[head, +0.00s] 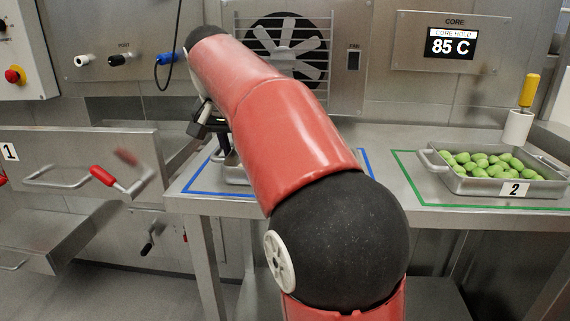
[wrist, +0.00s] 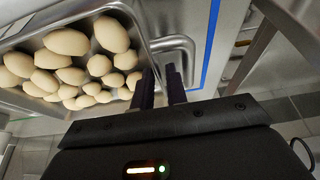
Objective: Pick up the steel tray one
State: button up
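In the head view only a bit of this tray (head: 235,174) shows behind my arm, inside the blue outline. My gripper (wrist: 161,72) has its two dark fingers apart, with a gap between them, beside the tray wall and at the handle. The fingers cover part of the handle; I cannot tell if they touch it.
A second steel tray (head: 432,164), labelled 2, holds green pieces inside a green outline (head: 410,187) at right. A yellow-handled tool stands in a white holder (head: 517,128) behind it. A panel labelled 1 (head: 80,150) with a red-gripped lever (head: 103,175) is at left.

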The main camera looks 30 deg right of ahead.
jog(key=shift+w+d+f, duration=0.1)
jog(key=shift+d+f, duration=0.05)
jog(key=shift+f, duration=0.25)
jog(key=shift+c, duration=0.2)
grip_shut()
jog(key=shift+r, duration=0.2)
